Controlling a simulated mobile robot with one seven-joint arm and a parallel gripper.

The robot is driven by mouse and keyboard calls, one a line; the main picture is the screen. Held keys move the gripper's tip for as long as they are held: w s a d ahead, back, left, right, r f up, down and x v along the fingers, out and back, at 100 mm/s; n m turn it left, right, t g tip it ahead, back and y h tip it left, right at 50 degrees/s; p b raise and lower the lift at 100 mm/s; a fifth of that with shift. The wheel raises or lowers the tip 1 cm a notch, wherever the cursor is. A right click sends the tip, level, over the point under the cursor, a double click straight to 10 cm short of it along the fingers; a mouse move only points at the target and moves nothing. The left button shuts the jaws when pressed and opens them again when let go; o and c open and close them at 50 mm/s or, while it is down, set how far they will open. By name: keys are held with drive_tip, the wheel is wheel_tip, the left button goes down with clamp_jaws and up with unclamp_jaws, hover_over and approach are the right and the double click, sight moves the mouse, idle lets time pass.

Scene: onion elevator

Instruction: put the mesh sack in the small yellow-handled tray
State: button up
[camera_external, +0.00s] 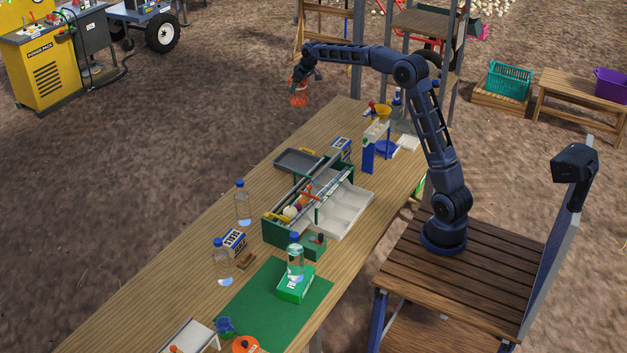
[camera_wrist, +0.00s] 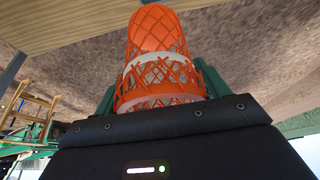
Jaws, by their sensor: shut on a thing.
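The orange mesh sack (camera_wrist: 158,50) with a white band is between the green fingers of my gripper (camera_wrist: 160,88) in the wrist view. My gripper (camera_external: 299,86) is shut on it. In the external view the sack (camera_external: 299,100) hangs below my gripper, in the air beyond the far left edge of the table. The small grey tray (camera_external: 290,163) with a yellow handle (camera_external: 307,151) lies on the table, behind the green toolbox. It looks empty. My gripper is well above and behind this tray.
A blue and white box (camera_external: 341,145), a blue stand (camera_external: 367,158) and a yellow funnel (camera_external: 383,111) are near the tray. Clear bottles (camera_external: 243,207) stand along the left edge.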

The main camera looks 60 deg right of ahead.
wheel_tip(320, 180, down, 35)
drive_tip(key=shift+r, duration=0.1)
idle(0.6)
drive_tip(key=o, duration=1)
drive_tip(key=shift+c, duration=0.2)
drive_tip(key=v, duration=1.2)
drive_tip(key=s+a+r, duration=0.7)
drive_tip(key=s+r, duration=0.3)
drive_tip(key=s, duration=0.3)
drive_tip(key=s+a+r, duration=0.7)
drive_tip(key=s+r, duration=0.4)
drive_tip(key=s, duration=0.2)
drive_tip(key=s+a, duration=0.2)
drive_tip(key=s, duration=1.2)
drive_tip(key=s+a, duration=0.3)
drive_tip(key=s, duration=1.2)
drive_tip(key=shift+s+a, duration=0.2)
drive_tip(key=shift+s, duration=0.05)
